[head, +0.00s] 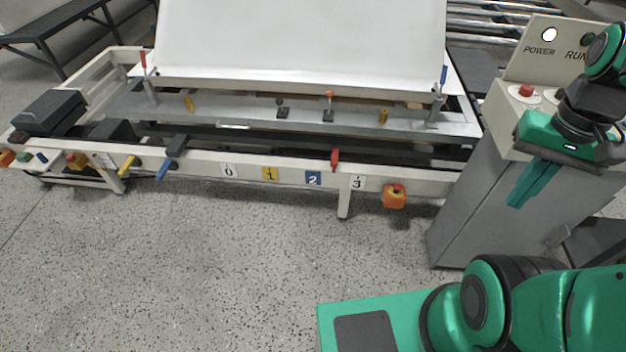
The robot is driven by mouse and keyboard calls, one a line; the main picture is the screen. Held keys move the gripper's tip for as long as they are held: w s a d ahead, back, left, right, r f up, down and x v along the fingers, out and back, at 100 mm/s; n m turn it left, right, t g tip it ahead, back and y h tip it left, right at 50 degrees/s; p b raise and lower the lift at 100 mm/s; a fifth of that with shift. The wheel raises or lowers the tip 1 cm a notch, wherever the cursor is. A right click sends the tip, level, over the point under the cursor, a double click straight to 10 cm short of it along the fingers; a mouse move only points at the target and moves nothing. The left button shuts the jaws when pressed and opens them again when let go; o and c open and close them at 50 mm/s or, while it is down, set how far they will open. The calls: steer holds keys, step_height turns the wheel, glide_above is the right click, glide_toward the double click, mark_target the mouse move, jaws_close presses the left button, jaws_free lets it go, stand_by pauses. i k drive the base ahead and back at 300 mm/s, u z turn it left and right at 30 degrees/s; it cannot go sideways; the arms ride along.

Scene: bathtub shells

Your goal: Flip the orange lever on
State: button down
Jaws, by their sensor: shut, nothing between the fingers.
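A small lever with an orange tip (329,94) stands on a black base on the machine's grey bar, right of the middle in the head view. It looks roughly upright; its exact tilt is too small to tell. My gripper (519,190) is at the right of the view, in front of the grey control cabinet, with its green fingers pointing down. It is shut and empty, well to the right of the orange-tipped lever and apart from it.
A similar dark lever (281,107) stands left of it, with yellow posts (383,116) nearby. A red lever (335,158) and an orange box (394,198) are on the front rail. The control cabinet (490,180) stands at right. The speckled floor (200,270) in front is clear.

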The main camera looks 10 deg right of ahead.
mark_target(330, 94)
steer(key=z, duration=0.2)
steer(key=i, duration=1.25)
steer(key=u, duration=0.35)
